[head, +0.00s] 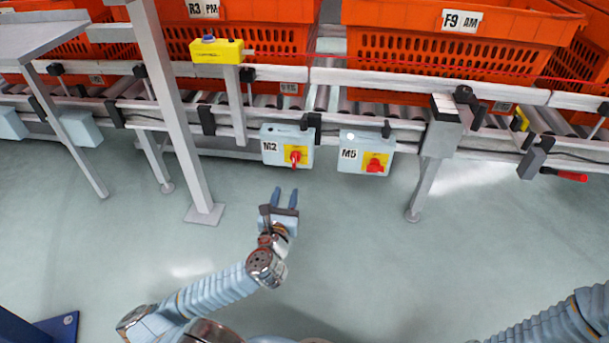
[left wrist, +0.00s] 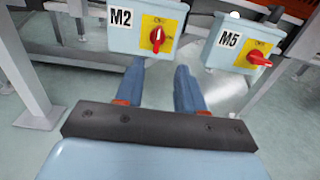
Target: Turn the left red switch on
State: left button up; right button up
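The left red switch (head: 295,157) sits on a yellow plate on the grey box marked M2 (head: 271,134). Its handle stands about upright in the left wrist view (left wrist: 157,36). The right red switch (head: 374,165) is on the box marked M5 (head: 349,140); its handle lies nearly sideways in the left wrist view (left wrist: 259,59). My left gripper (head: 284,192) is open and empty, below and in front of the M2 box, apart from it. Its two blue fingers (left wrist: 160,72) point toward the M2 switch. My right gripper is out of view; only part of that arm shows at lower right.
Orange totes (head: 245,40) stand on the roller conveyor (head: 340,100) above the boxes. A grey post (head: 172,100) rises left of M2, and a conveyor leg (head: 424,185) stands right of M5. A yellow control box (head: 217,50) is above. The floor before the boxes is clear.

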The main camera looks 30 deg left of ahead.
aim_at(293, 161)
pick_arm(q)
jog(key=b+x, duration=0.1)
jog(key=x, duration=1.2)
jog(key=shift+w+a, duration=0.25)
jog(key=shift+a, duration=0.05)
grip_shut()
